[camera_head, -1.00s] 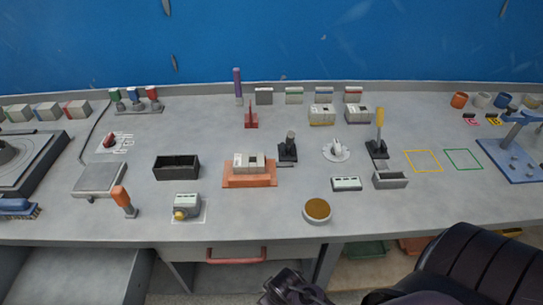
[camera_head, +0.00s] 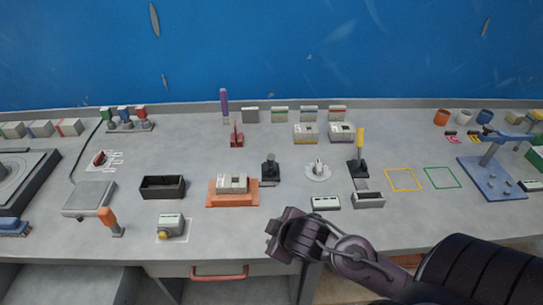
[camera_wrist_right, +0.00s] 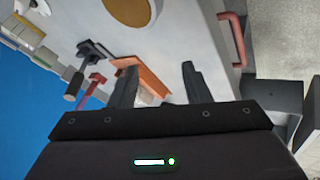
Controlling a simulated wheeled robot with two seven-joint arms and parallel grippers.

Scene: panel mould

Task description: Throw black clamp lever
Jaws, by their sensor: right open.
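The black clamp lever (camera_head: 270,166) stands on the bench just right of the orange fixture, its handle upright. In the right wrist view its base (camera_wrist_right: 95,50) is at the upper left, beyond my left-hand finger. My right gripper (camera_head: 276,240) is above the front edge of the bench, nearer to me than the lever and apart from it. In the wrist view both fingers (camera_wrist_right: 158,84) are spread, with nothing held between them. My left gripper is not in view.
The orange fixture (camera_head: 232,201) with a pale block, a white dial (camera_head: 318,172) and a yellow-handled lever (camera_head: 360,150) flank the clamp lever. A red lever (camera_head: 237,138) stands behind. Bare bench lies in front of the clamp lever. A red drawer handle (camera_head: 219,273) is below the edge.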

